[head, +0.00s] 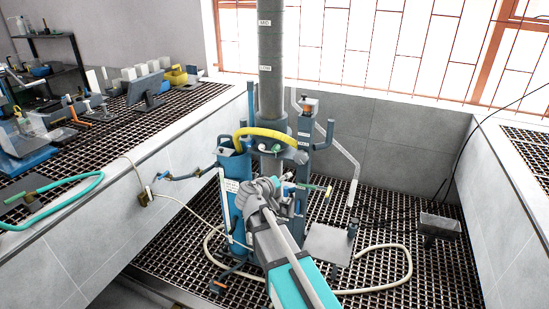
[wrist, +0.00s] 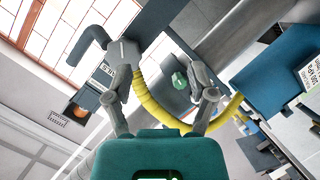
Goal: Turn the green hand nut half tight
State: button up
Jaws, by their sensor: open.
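The green hand nut (wrist: 179,80) shows in the wrist view as a small lobed knob on a grey fitting at the column. It appears between my fingers, nearer the right one. A small green spot, likely the same nut (head: 276,148), shows in the head view just under the yellow hose. My gripper (wrist: 162,95) is open and empty, one finger on each side of the nut in the picture. The nut looks beyond the fingertips, with no contact visible. In the head view my gripper (head: 268,187) is in front of and below the fitting, its fingers hard to make out.
A yellow hose (wrist: 156,108) curves behind my fingers; it also shows in the head view (head: 268,132). A tall grey column (head: 271,75), a blue cylinder (head: 233,175) and blue-grey pipes crowd the fitting. A pale hose (head: 385,290) lies on the grating at right.

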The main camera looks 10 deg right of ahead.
aim_at(274, 150)
jog(key=w+a+r+t+b, duration=0.2)
jog(key=w+a+t, duration=0.2)
jog(key=a, duration=0.3)
jog(key=shift+w+n+t+y, duration=0.3)
jog(key=shift+w+t+y, duration=0.1)
jog(key=x, duration=1.3)
jog(key=shift+w+d+r, duration=0.1)
jog(key=shift+w+d, duration=0.05)
jog(key=shift+w, duration=0.15)
grip_shut()
